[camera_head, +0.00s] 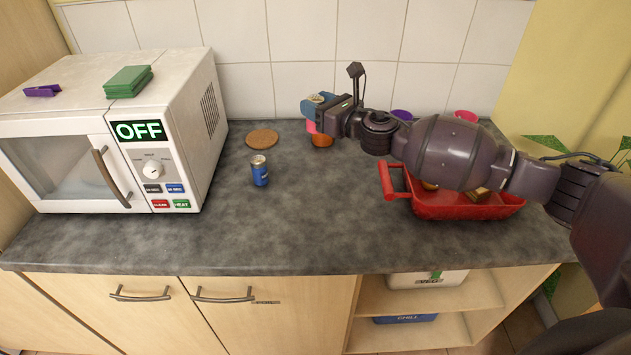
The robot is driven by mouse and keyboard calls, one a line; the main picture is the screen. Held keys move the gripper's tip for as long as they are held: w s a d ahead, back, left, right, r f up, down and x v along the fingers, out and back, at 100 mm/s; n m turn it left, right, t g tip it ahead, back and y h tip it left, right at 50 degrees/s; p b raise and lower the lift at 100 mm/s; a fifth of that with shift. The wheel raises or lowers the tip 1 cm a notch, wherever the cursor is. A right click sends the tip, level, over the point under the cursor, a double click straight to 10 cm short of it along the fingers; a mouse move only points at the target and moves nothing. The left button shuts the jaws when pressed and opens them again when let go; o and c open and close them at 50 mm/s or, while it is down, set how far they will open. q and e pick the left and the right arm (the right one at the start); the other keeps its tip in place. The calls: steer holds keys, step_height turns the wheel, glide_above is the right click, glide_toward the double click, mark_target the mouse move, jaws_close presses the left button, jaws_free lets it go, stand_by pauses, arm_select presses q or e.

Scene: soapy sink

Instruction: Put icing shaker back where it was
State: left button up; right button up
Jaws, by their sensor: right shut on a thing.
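My right gripper (325,107) reaches in from the right over the back of the counter, near the tiled wall. It is shut on a small item with pink and blue parts, which I take to be the icing shaker (311,127). The gripper covers much of it, and I cannot tell whether its base touches the counter. An orange-brown object (322,140) shows just below and beside it, partly hidden. My left gripper is not in view.
A blue can (259,171) and a round cork mat (262,139) are left of the gripper. A white microwave (150,130) stands at the left. A red basket (455,209) sits under my right arm, with purple (402,114) and pink (465,115) cups behind. The counter's front middle is clear.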

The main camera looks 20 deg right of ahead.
steer(key=shift+a+f+b, duration=0.1)
steer(key=shift+f+b, duration=2.25)
steer(key=shift+f, duration=7.2)
steer(key=shift+r, duration=0.1)
steer(key=shift+f, duration=0.2)
steer(key=o, duration=1)
steer(key=shift+r, duration=0.15)
steer(key=shift+s+r, duration=0.1)
steer(key=v, duration=1.2)
